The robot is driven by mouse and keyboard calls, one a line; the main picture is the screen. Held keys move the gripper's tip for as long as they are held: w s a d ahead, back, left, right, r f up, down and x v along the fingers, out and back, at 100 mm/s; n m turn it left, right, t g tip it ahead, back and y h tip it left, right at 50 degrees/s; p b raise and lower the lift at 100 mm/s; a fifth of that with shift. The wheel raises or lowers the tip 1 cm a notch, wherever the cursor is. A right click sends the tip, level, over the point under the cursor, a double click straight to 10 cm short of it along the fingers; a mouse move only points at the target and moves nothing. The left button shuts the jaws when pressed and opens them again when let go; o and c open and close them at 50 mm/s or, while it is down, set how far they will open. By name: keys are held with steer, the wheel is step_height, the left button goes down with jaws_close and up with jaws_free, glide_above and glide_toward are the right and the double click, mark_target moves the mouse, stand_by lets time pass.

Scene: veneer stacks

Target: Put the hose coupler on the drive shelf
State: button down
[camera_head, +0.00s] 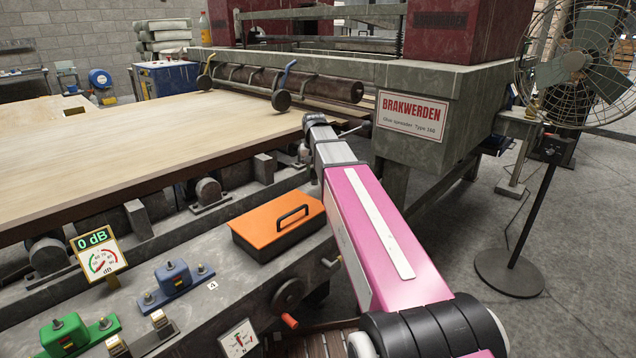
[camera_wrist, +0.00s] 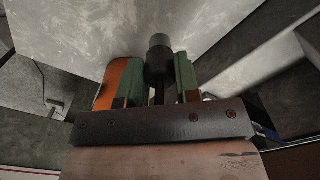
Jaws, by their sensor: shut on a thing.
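My gripper (camera_wrist: 159,82) shows in the wrist view with green-padded fingers closed on a dark cylindrical piece, the hose coupler (camera_wrist: 159,52). The coupler's rounded end sticks out beyond the fingers, over a pale grey surface. In the head view my pink and grey arm reaches away toward the glue spreader; its far end is beside the rollers, and the fingers and coupler cannot be made out there. No shelf is labelled as the drive shelf. A small grey shelf (camera_head: 508,124) juts from the machine's right end, with a small brass-coloured item on it.
The glue spreader (camera_head: 340,62) stands behind my arm, with a veneer sheet (camera_head: 120,138) on its left. An orange case (camera_head: 279,224), a blue device (camera_head: 173,277) and a green device (camera_head: 68,334) sit on the front ledge. A fan (camera_head: 577,62) stands at right above open floor.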

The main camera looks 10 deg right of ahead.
steer(key=shift+w+d+f, duration=0.15)
steer(key=shift+d+f, duration=0.1)
steer(key=shift+f, duration=0.6)
steer(key=shift+w+d+f, duration=0.2)
steer(key=shift+d+f, duration=0.1)
steer(key=shift+f, duration=0.6)
steer(key=shift+w+d+f, duration=0.15)
steer(key=shift+d+f, duration=0.1)
steer(key=shift+f, duration=0.6)
steer(key=c, duration=0.8)
jaws_free()
steer(key=shift+f, duration=0.1)
steer(key=shift+r, duration=6.15)
